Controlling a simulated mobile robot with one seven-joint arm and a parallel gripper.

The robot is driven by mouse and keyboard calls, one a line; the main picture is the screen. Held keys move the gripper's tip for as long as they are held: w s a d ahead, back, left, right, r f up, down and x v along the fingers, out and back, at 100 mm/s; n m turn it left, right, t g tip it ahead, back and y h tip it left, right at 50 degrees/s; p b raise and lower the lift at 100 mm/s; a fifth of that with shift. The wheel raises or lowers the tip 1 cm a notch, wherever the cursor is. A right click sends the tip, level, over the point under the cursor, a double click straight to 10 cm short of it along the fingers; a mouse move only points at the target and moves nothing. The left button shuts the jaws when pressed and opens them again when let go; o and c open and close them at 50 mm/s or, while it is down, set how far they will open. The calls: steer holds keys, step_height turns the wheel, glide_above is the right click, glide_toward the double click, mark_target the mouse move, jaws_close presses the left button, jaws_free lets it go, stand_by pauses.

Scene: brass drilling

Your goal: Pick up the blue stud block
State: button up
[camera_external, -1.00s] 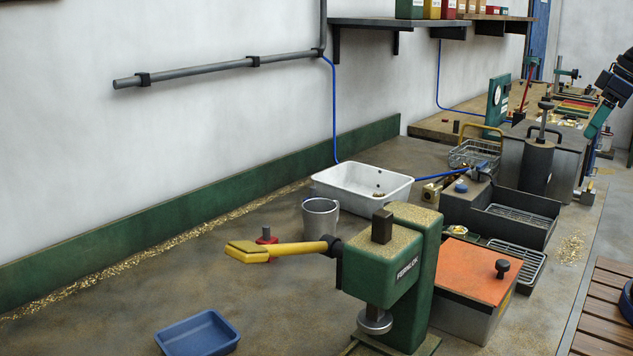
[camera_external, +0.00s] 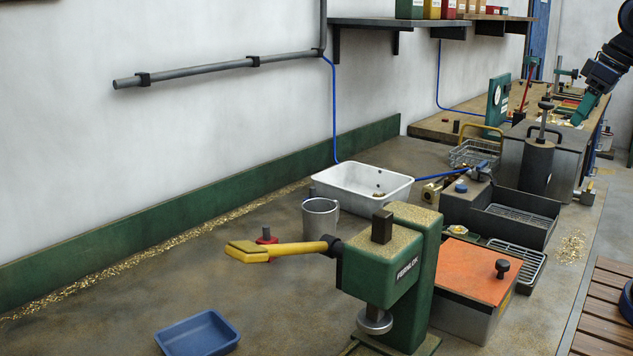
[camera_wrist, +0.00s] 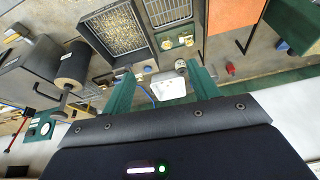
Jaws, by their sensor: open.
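My gripper (camera_external: 584,108) is at the far right of the external view, above the far end of the bench, its green fingers pointing down and left. In the wrist view my gripper (camera_wrist: 162,86) has its two green fingers apart with nothing held between them. No blue stud block can be made out with certainty. A small rounded blue piece (camera_external: 460,188) sits by brass parts at mid-bench, right of the white basin; I cannot tell if it is the block. A red block with a dark stud (camera_external: 267,237) stands left of the green press.
The white basin (camera_external: 346,205) and metal bucket (camera_external: 320,219) stand mid-bench. A green press (camera_external: 385,270), an orange-lidded box (camera_external: 470,272) and dark trays (camera_external: 512,226) crowd the right. A dark cylinder (camera_external: 536,166) stands near my gripper. A blue tray (camera_external: 198,334) lies front left, with bare bench around it.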

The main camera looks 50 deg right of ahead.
steer(key=w+r+m, duration=0.2)
steer(key=w+r, duration=0.1)
steer(key=w, duration=0.7)
steer(key=m+g+h, duration=0.4)
steer(key=m+h, duration=0.1)
steer(key=m, duration=0.9)
glide_above(311, 196)
steer(key=a, duration=0.4)
step_height(311, 196, down, 28)
steer(key=x, duration=1)
steer(key=shift+s+d+f, duration=0.1)
steer(key=shift+d+f, duration=0.1)
steer(key=shift+d, duration=0.1)
steer(key=c, duration=1.3)
jaws_close()
steer(key=shift+r, duration=0.15)
